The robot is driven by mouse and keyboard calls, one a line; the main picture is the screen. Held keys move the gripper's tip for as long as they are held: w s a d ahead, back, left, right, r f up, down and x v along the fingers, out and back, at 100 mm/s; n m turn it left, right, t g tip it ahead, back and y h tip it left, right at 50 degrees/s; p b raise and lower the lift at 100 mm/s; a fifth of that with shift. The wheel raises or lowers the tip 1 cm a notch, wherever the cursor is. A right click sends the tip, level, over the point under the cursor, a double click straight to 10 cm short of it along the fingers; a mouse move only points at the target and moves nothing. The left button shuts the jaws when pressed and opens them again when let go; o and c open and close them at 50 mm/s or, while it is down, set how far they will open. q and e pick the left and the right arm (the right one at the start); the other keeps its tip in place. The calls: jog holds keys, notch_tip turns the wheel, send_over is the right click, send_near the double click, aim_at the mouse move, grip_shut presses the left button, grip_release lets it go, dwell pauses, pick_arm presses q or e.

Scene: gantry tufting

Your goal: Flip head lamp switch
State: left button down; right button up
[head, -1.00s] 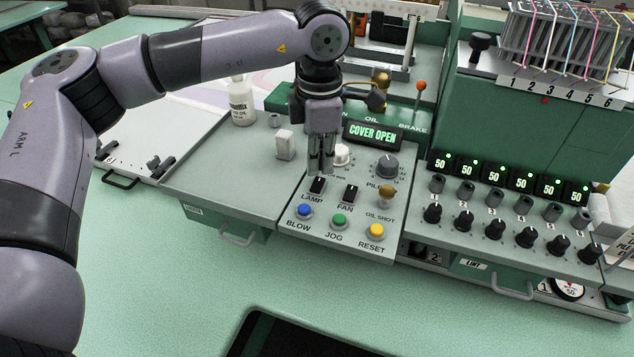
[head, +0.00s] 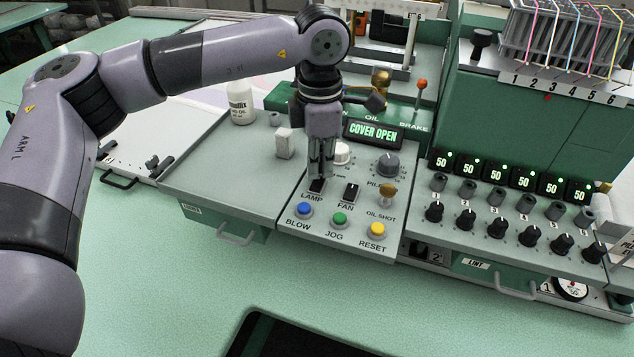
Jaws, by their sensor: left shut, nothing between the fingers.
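The lamp switch (head: 317,187) is a small black rocker above the LAMP label on the sloped grey control panel (head: 300,235). My left gripper (head: 320,175) points down with its fingers together and empty. Its fingertips are right at the lamp switch and cover its upper part. I cannot tell whether they touch it, and the rocker's position is hidden. The black fan switch (head: 350,191) stands just to the right. My right gripper is not in view.
Blue (head: 304,210), green (head: 340,219) and yellow (head: 377,229) buttons sit below the switches. A white knob (head: 342,153), a grey knob (head: 387,164) and a brass oil shot knob (head: 388,190) are close by. A COVER OPEN display (head: 373,132) stands behind.

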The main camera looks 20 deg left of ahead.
aim_at(320, 178)
pick_arm(q)
jog(key=shift+f+b, duration=0.5)
jog(key=shift+f, duration=0.1)
jog(key=shift+s+r, duration=0.1)
jog(key=shift+r+p, duration=0.65)
jog(key=shift+r, duration=0.2)
jog(key=shift+r+p, duration=1.35)
jog(key=shift+r, duration=1.25)
jog(key=shift+r, duration=0.1)
